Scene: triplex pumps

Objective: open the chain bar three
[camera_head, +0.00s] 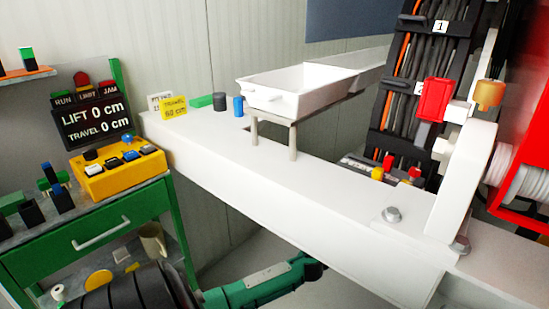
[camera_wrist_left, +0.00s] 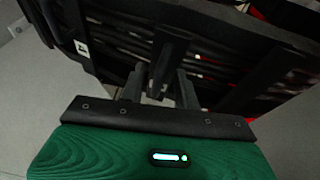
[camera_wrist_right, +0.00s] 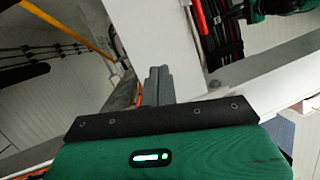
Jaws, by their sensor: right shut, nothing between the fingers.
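The cable chain (camera_head: 408,75) runs steeply at the right of the head view, with dark and orange cables behind black crossbars. The top bar (camera_head: 432,26) carries a label 1. A lower bar (camera_head: 402,87) has a label I cannot read. In the left wrist view, my left gripper (camera_wrist_left: 160,84) is open at the chain, its fingers on either side of a black bar part (camera_wrist_left: 169,48); contact is unclear. A white label (camera_wrist_left: 82,48) sits left of it, its number uncertain. My right gripper (camera_wrist_right: 156,82) is shut and empty beside a white post. Neither gripper shows in the head view.
A white beam (camera_head: 260,180) crosses the head view, bearing a white tray (camera_head: 285,92) on legs. A white bracket (camera_head: 465,180) and red machine part (camera_head: 530,165) stand right. A green cart (camera_head: 95,230) with a yellow button box (camera_head: 118,174) stands left.

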